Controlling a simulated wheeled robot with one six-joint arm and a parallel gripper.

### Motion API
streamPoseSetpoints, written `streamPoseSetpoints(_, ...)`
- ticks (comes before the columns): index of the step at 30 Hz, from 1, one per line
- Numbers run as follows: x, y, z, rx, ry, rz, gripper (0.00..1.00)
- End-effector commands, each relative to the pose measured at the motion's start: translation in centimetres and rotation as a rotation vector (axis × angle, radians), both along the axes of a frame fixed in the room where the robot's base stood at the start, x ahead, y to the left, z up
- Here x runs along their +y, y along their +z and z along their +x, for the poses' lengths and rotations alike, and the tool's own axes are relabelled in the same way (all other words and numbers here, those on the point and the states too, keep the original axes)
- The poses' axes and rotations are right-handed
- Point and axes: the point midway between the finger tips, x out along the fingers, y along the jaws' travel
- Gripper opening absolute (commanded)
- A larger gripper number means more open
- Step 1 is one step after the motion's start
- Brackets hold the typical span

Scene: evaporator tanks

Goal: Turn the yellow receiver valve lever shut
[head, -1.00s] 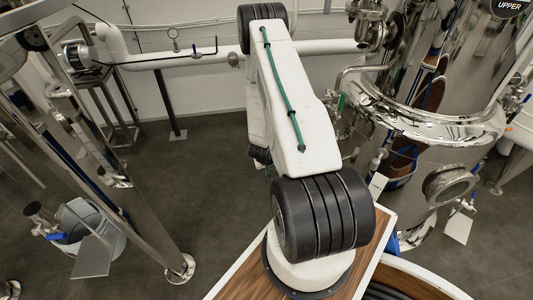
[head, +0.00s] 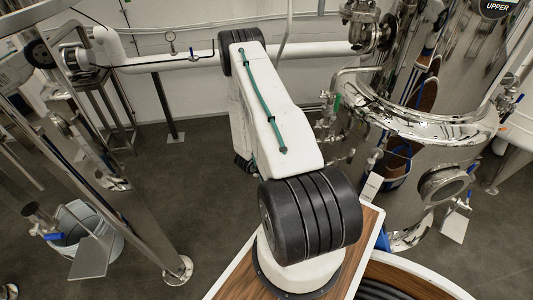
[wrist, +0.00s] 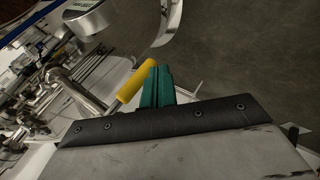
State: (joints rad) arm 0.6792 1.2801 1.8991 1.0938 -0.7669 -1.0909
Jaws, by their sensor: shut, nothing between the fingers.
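The yellow valve lever (wrist: 135,80) shows in the wrist view, a yellow sleeve on a metal stem that slants up to the right from steel piping. My gripper (wrist: 157,84), with green fingers, is shut and empty. Its fingers appear just right of the yellow sleeve in that view; I cannot tell whether they touch it. In the head view my arm hides the gripper, and I cannot make out the yellow lever there.
A large polished tank (head: 425,150) stands on the right with pipes and small valves. A steel frame (head: 130,180) and a bucket (head: 85,228) are at the left. A white pipe (head: 200,58) runs along the back wall. Dark floor between is clear.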

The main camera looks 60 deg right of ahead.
Motion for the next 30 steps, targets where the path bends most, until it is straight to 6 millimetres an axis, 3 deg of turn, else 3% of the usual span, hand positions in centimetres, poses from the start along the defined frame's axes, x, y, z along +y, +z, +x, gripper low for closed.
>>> streamPoseSetpoints(19, 0.6, 0.0, 0.2, 0.001, 0.0, 0.002, 0.0)
streamPoseSetpoints(25, 3.4, 0.1, 1.6, 0.001, -0.004, 0.002, 0.0)
streamPoseSetpoints(30, 7.2, 0.3, 3.3, 0.0, -0.002, 0.002, 0.0)
